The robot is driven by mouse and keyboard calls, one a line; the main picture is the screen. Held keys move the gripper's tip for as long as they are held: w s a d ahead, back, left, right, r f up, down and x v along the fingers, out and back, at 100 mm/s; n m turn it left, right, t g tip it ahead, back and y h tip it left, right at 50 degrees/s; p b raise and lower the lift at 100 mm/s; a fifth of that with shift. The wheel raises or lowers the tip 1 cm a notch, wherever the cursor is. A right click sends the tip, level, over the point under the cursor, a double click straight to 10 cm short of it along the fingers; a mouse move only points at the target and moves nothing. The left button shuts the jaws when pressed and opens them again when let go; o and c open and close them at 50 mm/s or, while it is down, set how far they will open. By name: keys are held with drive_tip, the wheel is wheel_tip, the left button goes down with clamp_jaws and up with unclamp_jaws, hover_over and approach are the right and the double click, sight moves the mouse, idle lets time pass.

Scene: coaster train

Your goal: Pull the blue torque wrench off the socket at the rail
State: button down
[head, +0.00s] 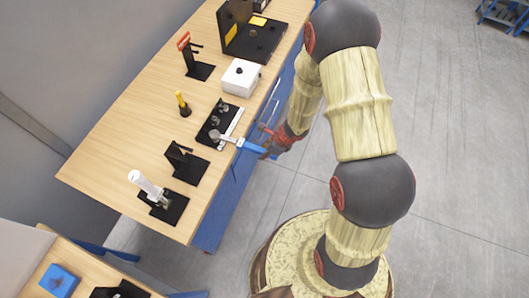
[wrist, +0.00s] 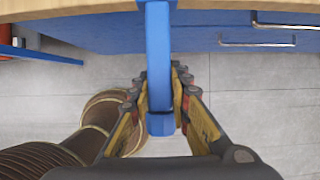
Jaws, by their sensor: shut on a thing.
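The blue torque wrench (head: 250,147) reaches out over the front edge of the workbench, with its grey head at the near end of the black rail (head: 207,128). I cannot tell whether the head is seated on the socket, as the head hides it. My gripper (head: 270,143) is shut on the wrench's blue handle, beyond the bench edge. In the wrist view the blue handle (wrist: 159,50) runs between the two fingers of my gripper (wrist: 163,78), and its end block sits between them. The wrench head is out of that view.
The wooden workbench (head: 112,147) has blue drawers below, with handles (wrist: 257,43) near my gripper. A white box (head: 241,78), a yellow-handled tool (head: 182,103), and black stands (head: 187,162) stand around the rail.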

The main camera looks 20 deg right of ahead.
sight(256, 147)
drive_tip(key=shift+w+a, duration=1.5)
drive_tip(key=shift+a, duration=0.3)
idle(0.8)
